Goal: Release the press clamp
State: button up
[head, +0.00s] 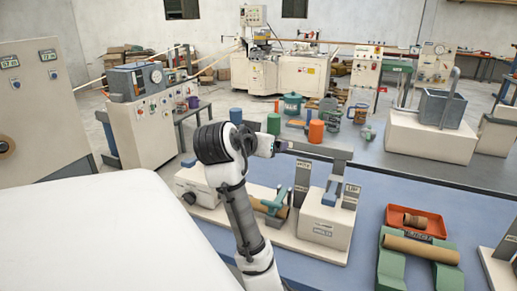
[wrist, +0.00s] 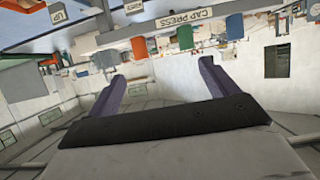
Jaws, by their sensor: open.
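The press (head: 323,221) is a beige box with a grey upright post (head: 301,185) and a long grey bar (head: 322,149) across its top. Small label plates stand on it, and a blue block (head: 331,191) sits on top. A "CAP PRESS" sign (wrist: 185,18) shows at the top of the wrist view. I cannot tell for certain which part is the clamp. My gripper (head: 276,147) is at the left end of the grey bar in the head view; contact cannot be told. Its purple fingers (wrist: 162,75) are spread with nothing between them.
Left of the press, a teal holder with a brown roll (head: 272,206) sits on the base. A red tray (head: 415,222) and green cradle with a cardboard tube (head: 420,247) lie right. Orange (head: 316,131) and green (head: 273,123) cylinders stand behind.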

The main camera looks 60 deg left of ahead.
jog(key=v, duration=0.2)
jog(key=shift+s+d+r, duration=0.1)
jog(key=shift+s+r, duration=0.05)
jog(key=shift+s, duration=0.05)
dwell(0.5)
